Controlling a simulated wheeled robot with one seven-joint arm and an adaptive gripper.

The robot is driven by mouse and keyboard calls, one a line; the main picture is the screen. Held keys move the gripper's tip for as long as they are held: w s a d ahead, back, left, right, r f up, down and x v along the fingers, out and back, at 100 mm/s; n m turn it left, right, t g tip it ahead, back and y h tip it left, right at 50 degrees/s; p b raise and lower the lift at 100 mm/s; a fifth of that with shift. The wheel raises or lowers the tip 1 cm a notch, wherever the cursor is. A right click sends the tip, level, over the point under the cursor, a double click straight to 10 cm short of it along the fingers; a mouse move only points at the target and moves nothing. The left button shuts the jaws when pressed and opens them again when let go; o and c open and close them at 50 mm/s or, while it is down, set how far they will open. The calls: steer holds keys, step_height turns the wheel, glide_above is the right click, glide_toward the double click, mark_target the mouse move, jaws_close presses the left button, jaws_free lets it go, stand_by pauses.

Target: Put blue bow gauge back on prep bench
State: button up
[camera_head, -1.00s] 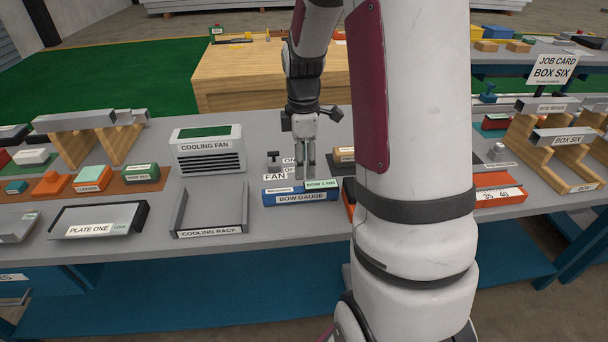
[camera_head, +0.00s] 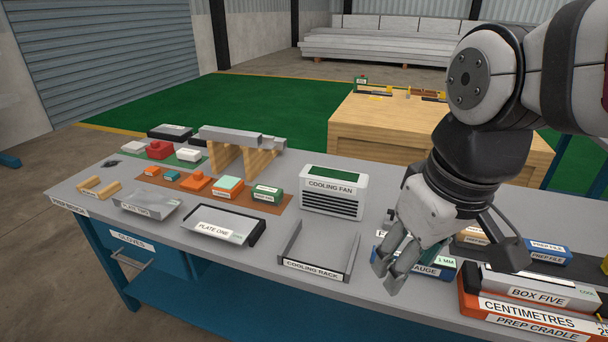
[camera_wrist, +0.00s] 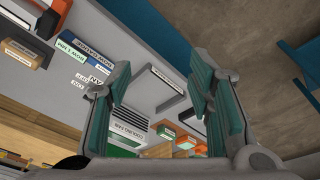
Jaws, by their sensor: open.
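The blue bow gauge (camera_head: 428,270) lies on the grey prep bench (camera_head: 65,188), to the right of the cooling rack (camera_head: 317,268). It is a long blue block with a white label and a pale green 1 MM tag. My gripper (camera_head: 387,272) hides its left part in the head view. In the wrist view the bow gauge (camera_wrist: 86,38) lies at upper left, outside the fingers. My gripper (camera_wrist: 162,75) is open, with green-lined fingers wide apart and nothing between them.
The cooling fan (camera_head: 334,190) stands behind the rack. The orange prep cradle (camera_head: 530,312) with box five (camera_head: 540,290) is to the right of the gauge. Plate one (camera_head: 213,228) and several small blocks fill the left part. A wooden table (camera_head: 430,125) stands behind.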

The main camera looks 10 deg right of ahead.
steer(key=s, duration=0.1)
steer(key=s+a+m, duration=0.1)
steer(key=s, duration=0.1)
steer(key=s+a+m, duration=0.1)
steer(key=shift+s+f+t, duration=0.25)
steer(key=shift+s+t, duration=0.05)
steer(key=shift+s, duration=0.1)
